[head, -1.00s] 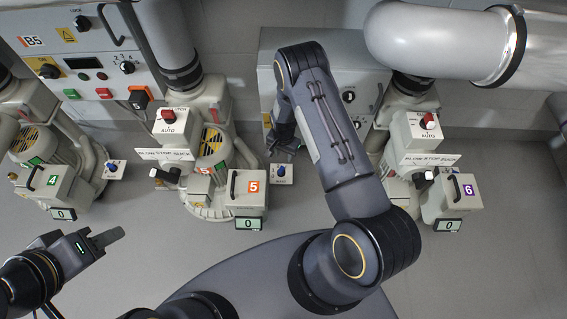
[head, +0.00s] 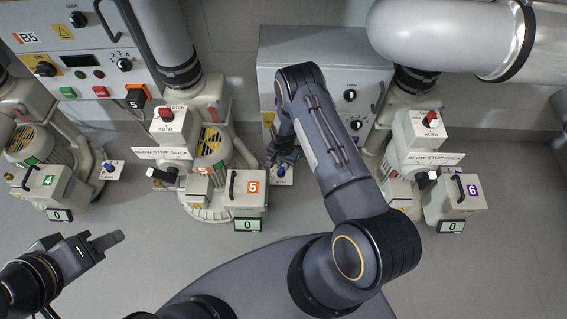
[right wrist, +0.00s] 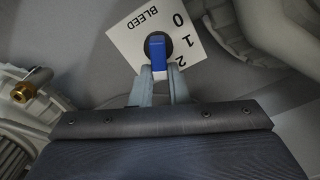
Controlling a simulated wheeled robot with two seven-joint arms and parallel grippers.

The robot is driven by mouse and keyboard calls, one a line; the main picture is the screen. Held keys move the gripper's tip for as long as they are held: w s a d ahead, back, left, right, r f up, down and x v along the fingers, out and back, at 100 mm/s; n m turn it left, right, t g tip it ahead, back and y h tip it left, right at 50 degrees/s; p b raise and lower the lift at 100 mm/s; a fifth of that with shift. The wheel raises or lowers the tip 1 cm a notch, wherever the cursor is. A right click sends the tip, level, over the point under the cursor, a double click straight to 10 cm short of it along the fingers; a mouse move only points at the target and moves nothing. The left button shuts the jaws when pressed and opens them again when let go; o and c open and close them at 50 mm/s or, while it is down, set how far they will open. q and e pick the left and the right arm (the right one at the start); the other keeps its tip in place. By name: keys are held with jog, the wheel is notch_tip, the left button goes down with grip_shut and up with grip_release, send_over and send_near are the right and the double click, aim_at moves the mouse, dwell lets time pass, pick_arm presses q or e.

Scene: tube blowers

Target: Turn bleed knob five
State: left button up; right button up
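Bleed knob five (head: 281,169) is a small blue knob on a white plate beside the blower labelled 5 (head: 237,190). In the right wrist view the blue knob (right wrist: 157,50) sits on a plate marked BLEED, 0, 1 and 2. Its exact setting is unclear. My right gripper (right wrist: 160,72) has its fingers apart, with the tips at the knob's near end; I cannot tell whether they touch it. In the head view my right gripper (head: 281,160) is over the plate, partly hidden by its arm. My left gripper (head: 100,240) is empty at the lower left; its finger gap is unclear.
Blower 4 (head: 45,185) with its own blue knob (head: 110,168) stands at left, and blower 6 (head: 455,195) at right. Control box B5 (head: 85,65) and a grey box (head: 350,75) stand behind. A brass fitting (right wrist: 30,85) lies left in the right wrist view. Floor shows between the blowers.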

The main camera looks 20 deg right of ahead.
grip_shut()
jog(key=n+b, duration=0.2)
jog(key=n, duration=0.1)
jog(key=shift+w+a+f+n+b, duration=0.2)
jog(key=shift+w+n+b, duration=0.1)
jog(key=shift+b, duration=0.1)
jog(key=n+b, duration=0.1)
jog(key=n, duration=0.1)
jog(key=shift+a+n, duration=0.2)
jog(key=shift+n, duration=0.2)
jog(key=n+b, duration=0.1)
jog(key=n, duration=0.2)
jog(key=shift+w+a+r+n+b, duration=0.1)
jog(key=shift+a+n+b, duration=0.2)
jog(key=shift+b, duration=0.1)
jog(key=n, duration=0.2)
jog(key=n+b, duration=0.1)
jog(key=n, duration=0.1)
jog(key=shift+a+n, duration=0.3)
jog(key=shift+a, duration=0.1)
jog(key=shift+s+a+r+n+b, duration=0.1)
jog(key=shift+n+b, duration=0.1)
jog(key=shift+n, duration=0.4)
jog(key=shift+s+a+f+n+b, duration=0.1)
jog(key=shift+n+b, duration=0.05)
jog(key=shift+n, duration=0.45)
jog(key=shift+s+a+r+n+b, duration=0.1)
jog(key=shift+n+b, duration=0.1)
jog(key=shift+n, duration=0.4)
